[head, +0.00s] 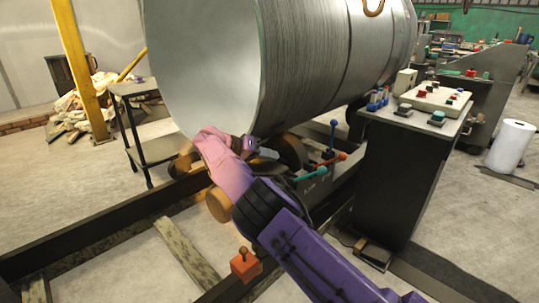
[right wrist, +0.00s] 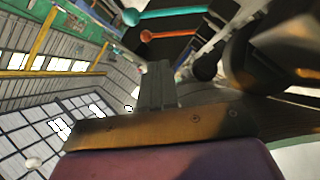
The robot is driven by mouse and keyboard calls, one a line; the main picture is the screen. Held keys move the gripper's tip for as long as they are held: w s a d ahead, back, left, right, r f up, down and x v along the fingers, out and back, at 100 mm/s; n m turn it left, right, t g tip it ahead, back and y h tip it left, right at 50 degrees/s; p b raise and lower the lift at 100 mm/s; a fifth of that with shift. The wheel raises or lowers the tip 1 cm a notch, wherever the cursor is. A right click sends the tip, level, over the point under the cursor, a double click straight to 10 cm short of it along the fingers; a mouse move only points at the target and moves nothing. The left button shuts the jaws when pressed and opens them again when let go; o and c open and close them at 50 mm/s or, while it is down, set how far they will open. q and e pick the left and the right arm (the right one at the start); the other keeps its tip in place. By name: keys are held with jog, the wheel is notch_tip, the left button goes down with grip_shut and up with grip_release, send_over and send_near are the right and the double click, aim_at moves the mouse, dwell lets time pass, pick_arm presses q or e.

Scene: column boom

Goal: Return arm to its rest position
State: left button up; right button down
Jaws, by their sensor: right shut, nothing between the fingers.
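My right arm (head: 300,250), purple and pink, comes in from the lower right and is stretched out over the rails. Its gripper (head: 262,154) is shut and empty, just below the rim of the big metal cylinder (head: 205,65) and left of a group of levers. Whether it touches anything there I cannot tell. In the right wrist view, the closed grey fingers (right wrist: 157,85) show in the middle with nothing held. A teal lever (right wrist: 165,15) and an orange lever (right wrist: 175,35) show beyond them. My left gripper is not in view.
The teal lever (head: 311,173), orange lever (head: 334,158) and blue-knobbed lever (head: 333,130) stand close to the gripper. A dark control console (head: 395,175) stands to the right. A small orange box with a knob (head: 245,265) sits below the arm. A cart (head: 137,88) stands left.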

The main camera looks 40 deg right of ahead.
dwell(0.4)
jog(key=s+d+f+n+t+y, duration=0.1)
jog(key=s+f+n+y, duration=0.2)
jog(key=f, duration=1.1)
jog(key=s+d+f+t+y, duration=0.1)
jog(key=s+f+y, duration=0.25)
jog(key=f, duration=1.05)
jog(key=s+a+f+n+t+y, duration=0.1)
jog(key=s+a+f+y, duration=0.1)
jog(key=s+a+f, duration=0.35)
jog(key=s+a+f+t+y, duration=0.1)
jog(key=s+a+f+t, duration=0.1)
jog(key=s+f, duration=0.7)
jog(key=s+a+r+t, duration=0.15)
jog(key=s+a, duration=0.35)
jog(key=s, duration=0.5)
jog(key=s+a+r+t, duration=0.15)
jog(key=s+a, duration=0.25)
jog(key=s, duration=0.7)
notch_tip(320, 180, up, 14)
jog(key=p, duration=1.3)
jog(key=shift+w+n+g, duration=0.3)
jog(key=shift+n, duration=0.1)
